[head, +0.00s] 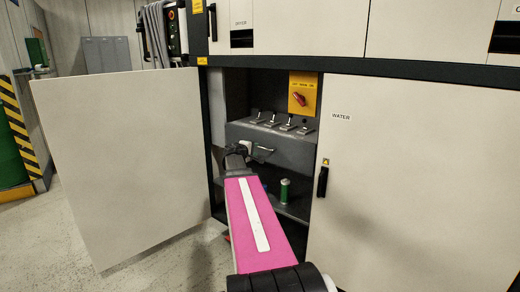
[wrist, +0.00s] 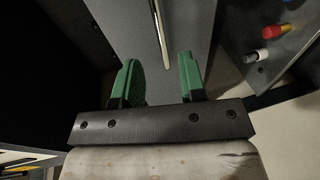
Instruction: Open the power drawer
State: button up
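The power drawer (head: 285,148) is a dark grey box front inside the open cabinet, with a row of switches (head: 272,121) on its top. It looks closed. Its slim metal handle (head: 263,149) is on the front and also shows in the wrist view (wrist: 161,38). My gripper (head: 238,154) is at the left part of the drawer front in the head view. In the wrist view my gripper (wrist: 160,72) has its two green fingers spread apart with nothing between them. The handle lies beyond the fingertips, roughly in line with the gap. I see no contact with it.
The open cabinet door (head: 120,160) stands swung out to the left. A closed door marked WATER (head: 420,180) is on the right. A red rotary switch (head: 299,98) on a yellow plate is above the drawer. A green bottle (head: 284,191) stands on the shelf below.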

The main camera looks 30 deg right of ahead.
jog(key=x, duration=0.7)
grip_shut()
